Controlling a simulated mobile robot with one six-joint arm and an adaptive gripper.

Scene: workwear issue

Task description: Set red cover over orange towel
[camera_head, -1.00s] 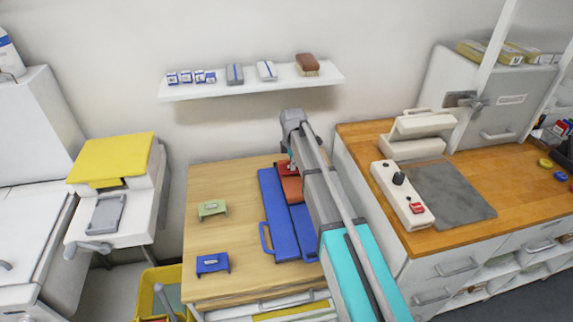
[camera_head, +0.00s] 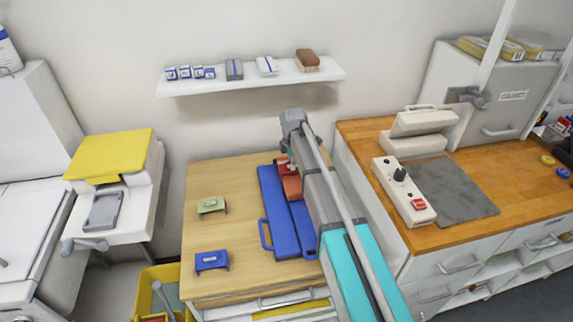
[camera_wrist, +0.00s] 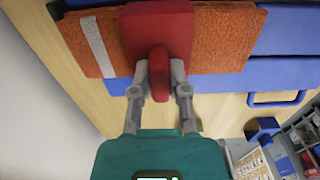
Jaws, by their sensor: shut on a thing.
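My gripper (camera_wrist: 159,82) is shut on the upright handle of the red cover (camera_wrist: 160,25). In the wrist view the red cover lies across the orange towel (camera_wrist: 225,42), with towel showing on both sides of it. I cannot tell whether the cover touches the towel. The towel has a pale stripe near one end and lies on a blue board (camera_wrist: 215,77). In the head view the towel (camera_head: 292,187) shows on the blue board (camera_head: 272,205), partly hidden by my arm. The red cover (camera_head: 282,162) is mostly hidden there.
A green cover (camera_head: 211,205) and a blue cover (camera_head: 212,261) stand left of the board on the wooden table (camera_head: 225,180). A wall shelf (camera_head: 250,84) holds small boxes and a brush. A wooden counter (camera_head: 440,230) with a control box (camera_head: 404,190) stands at right.

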